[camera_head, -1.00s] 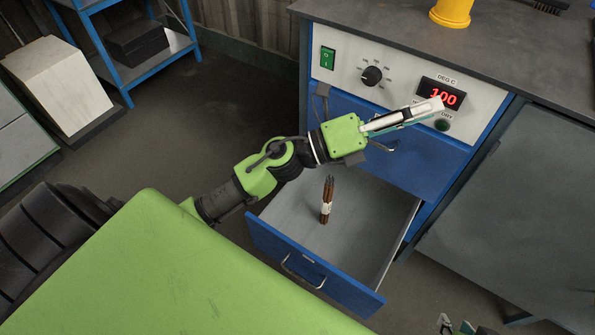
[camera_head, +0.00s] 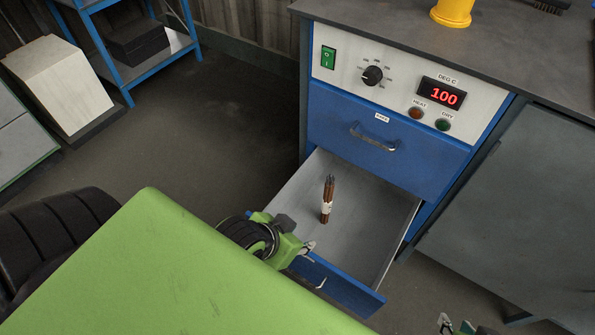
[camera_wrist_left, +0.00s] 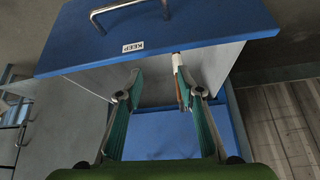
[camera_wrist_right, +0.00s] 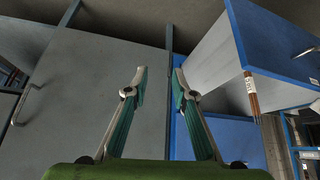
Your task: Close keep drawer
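The keep drawer (camera_head: 352,292), blue-fronted with a grey inside, is pulled out below a shut blue drawer (camera_head: 375,135). Its KEEP label (camera_wrist_left: 133,47) and metal handle (camera_wrist_left: 130,12) show in the left wrist view. My right gripper (camera_head: 455,326) is at the bottom edge, right of the drawer, with open, empty fingers (camera_wrist_right: 158,82).
The control panel (camera_head: 400,82) reads 100, above the drawers. A yellow object (camera_head: 452,12) stands on the worktop (camera_head: 390,25). A grey cabinet (camera_head: 510,205) is on the right. A blue shelf (camera_head: 165,58) stands at the back left, with open floor before it.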

